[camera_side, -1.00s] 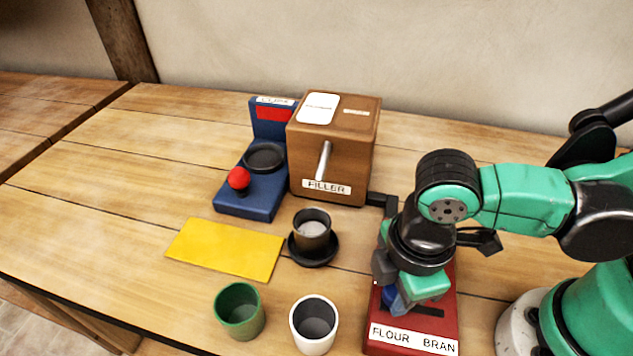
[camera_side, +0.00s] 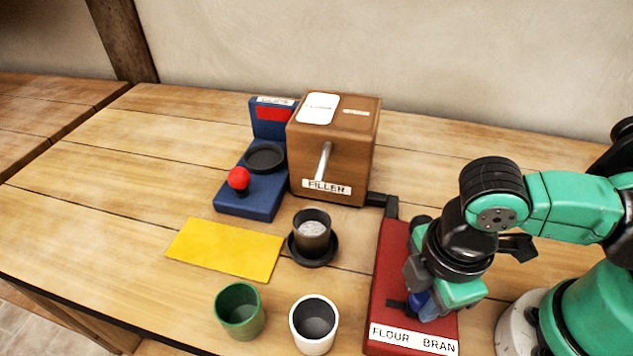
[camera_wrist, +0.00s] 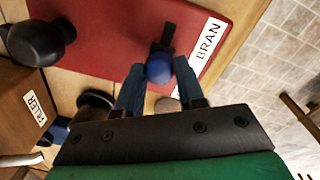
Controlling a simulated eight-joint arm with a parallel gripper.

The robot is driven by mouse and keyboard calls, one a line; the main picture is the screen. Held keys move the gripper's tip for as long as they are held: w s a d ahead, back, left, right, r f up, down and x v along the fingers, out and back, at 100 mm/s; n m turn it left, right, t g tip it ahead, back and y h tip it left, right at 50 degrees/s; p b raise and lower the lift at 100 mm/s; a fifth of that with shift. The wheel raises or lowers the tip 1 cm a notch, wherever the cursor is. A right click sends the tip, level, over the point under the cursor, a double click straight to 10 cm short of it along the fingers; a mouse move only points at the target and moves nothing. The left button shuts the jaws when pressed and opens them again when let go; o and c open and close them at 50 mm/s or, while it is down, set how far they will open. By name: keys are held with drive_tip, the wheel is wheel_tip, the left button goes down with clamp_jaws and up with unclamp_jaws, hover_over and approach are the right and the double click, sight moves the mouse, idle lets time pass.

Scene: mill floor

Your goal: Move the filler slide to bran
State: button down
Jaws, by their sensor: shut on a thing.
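The filler slide is a blue round knob (camera_wrist: 159,68) on a dark slot in a red base (camera_side: 388,262). The base carries a white label with FLOUR at left and BRAN at right. In the wrist view the knob lies between my fingers, close to the word BRAN. My gripper (camera_side: 420,303) is shut on the knob, near the right end of the slot. In the side view my gripper mostly hides the knob, and bare slot shows to its left. The wooden filler box (camera_side: 334,150) stands behind, marked FILLER, with a metal lever on its front.
A dark cup (camera_side: 312,235) with pale contents stands on a black round base in front of the filler. A green cup (camera_side: 240,312) and a white cup (camera_side: 313,328) stand at the front. A yellow mat (camera_side: 224,249) and a blue device (camera_side: 250,190) with a red knob lie left.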

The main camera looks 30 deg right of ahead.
sight(425, 300)
drive_tip(key=c, duration=0.5)
unclamp_jaws()
drive_tip(key=shift+c, duration=0.2)
drive_tip(key=shift+s+r, duration=0.2)
drive_tip(key=shift+r, duration=2.55)
